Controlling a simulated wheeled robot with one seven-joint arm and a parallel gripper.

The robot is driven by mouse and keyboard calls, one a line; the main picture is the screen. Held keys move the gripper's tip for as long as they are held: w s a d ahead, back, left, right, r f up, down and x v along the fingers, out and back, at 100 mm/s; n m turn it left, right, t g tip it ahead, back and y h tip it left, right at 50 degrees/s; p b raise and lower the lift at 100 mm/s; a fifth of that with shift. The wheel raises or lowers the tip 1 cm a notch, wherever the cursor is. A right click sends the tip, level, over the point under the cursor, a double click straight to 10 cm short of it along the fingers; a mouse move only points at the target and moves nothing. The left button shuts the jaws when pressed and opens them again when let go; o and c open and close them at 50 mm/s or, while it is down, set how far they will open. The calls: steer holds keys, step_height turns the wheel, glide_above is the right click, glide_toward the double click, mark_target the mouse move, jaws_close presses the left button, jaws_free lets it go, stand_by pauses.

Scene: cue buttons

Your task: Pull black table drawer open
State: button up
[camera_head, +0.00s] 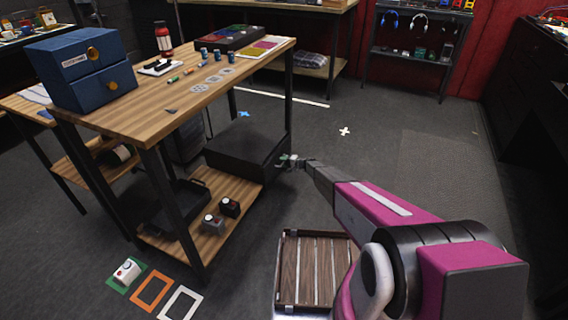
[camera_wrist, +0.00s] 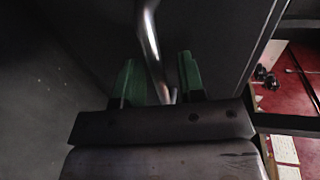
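The black drawer (camera_head: 245,148) is a dark box under the right end of the wooden table (camera_head: 135,108), above a lower wooden shelf. My gripper (camera_head: 291,161) is at the right side of this box. In the wrist view a shiny metal bar handle (camera_wrist: 151,42) runs down a dark front panel (camera_wrist: 95,35). My gripper's green fingertips (camera_wrist: 160,82) stand on either side of the handle, with visible gaps between them and the bar. Whether the drawer is pulled out at all I cannot tell.
A blue two-drawer box (camera_head: 82,68) and small items stand on the tabletop. Two small button boxes (camera_head: 230,207) sit on the lower shelf. A slatted wooden crate (camera_head: 312,268) is on the floor beside my arm.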

jaws_close()
steer(key=shift+d, duration=0.1)
steer(key=f+v, duration=0.2)
steer(key=v, duration=0.9)
steer(key=d+f+v, duration=0.1)
steer(key=f+v, duration=0.1)
steer(key=v, duration=0.9)
steer(key=shift+s+d+f, duration=0.25)
steer(key=shift+d+f, duration=0.05)
steer(key=shift+f, duration=0.05)
jaws_free()
steer(key=v, duration=1)
steer(key=shift+d, duration=0.4)
